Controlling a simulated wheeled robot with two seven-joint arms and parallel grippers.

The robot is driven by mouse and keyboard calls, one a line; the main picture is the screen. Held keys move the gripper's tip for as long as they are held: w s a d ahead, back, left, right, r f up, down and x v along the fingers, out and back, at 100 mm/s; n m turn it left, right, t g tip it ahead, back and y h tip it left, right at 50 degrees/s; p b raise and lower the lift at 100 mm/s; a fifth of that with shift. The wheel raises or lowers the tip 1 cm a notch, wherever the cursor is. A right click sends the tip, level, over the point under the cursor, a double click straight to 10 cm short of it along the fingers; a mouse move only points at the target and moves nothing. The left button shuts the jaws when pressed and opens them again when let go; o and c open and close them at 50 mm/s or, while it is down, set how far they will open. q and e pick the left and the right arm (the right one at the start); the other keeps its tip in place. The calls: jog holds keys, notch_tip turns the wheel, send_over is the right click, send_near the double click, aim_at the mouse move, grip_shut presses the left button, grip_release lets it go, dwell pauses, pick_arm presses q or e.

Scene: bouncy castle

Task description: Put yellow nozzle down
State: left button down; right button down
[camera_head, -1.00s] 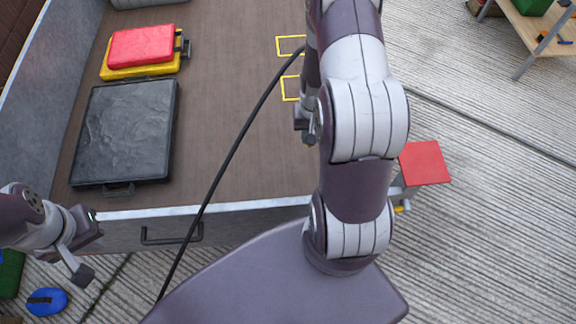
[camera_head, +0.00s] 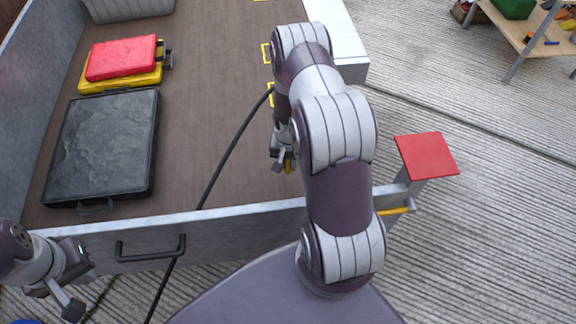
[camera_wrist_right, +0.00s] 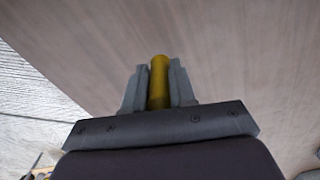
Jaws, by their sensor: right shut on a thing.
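The yellow nozzle (camera_wrist_right: 159,82) is between the two fingers of my right gripper (camera_wrist_right: 159,88) in the right wrist view. In the head view only a small yellow part of the nozzle (camera_head: 290,165) shows beside my right gripper (camera_head: 281,162), over the brown bed floor. I cannot tell whether the nozzle touches the floor. Yellow outlines are marked on the bed (camera_head: 205,120), partly hidden by my right arm. My left gripper (camera_head: 74,288) is empty, its fingers apart, outside the bed at the lower left.
A black case (camera_head: 102,145) lies on the bed's left side, with a red case (camera_head: 121,57) on a yellow case (camera_head: 92,86) behind it. A black hose (camera_head: 218,165) crosses the bed and its front wall. A red pad (camera_head: 427,154) stands right of the bed.

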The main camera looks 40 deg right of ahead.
jog(key=shift+f, duration=0.85)
jog(key=shift+f, duration=0.15)
jog(key=c, duration=0.9)
grip_release()
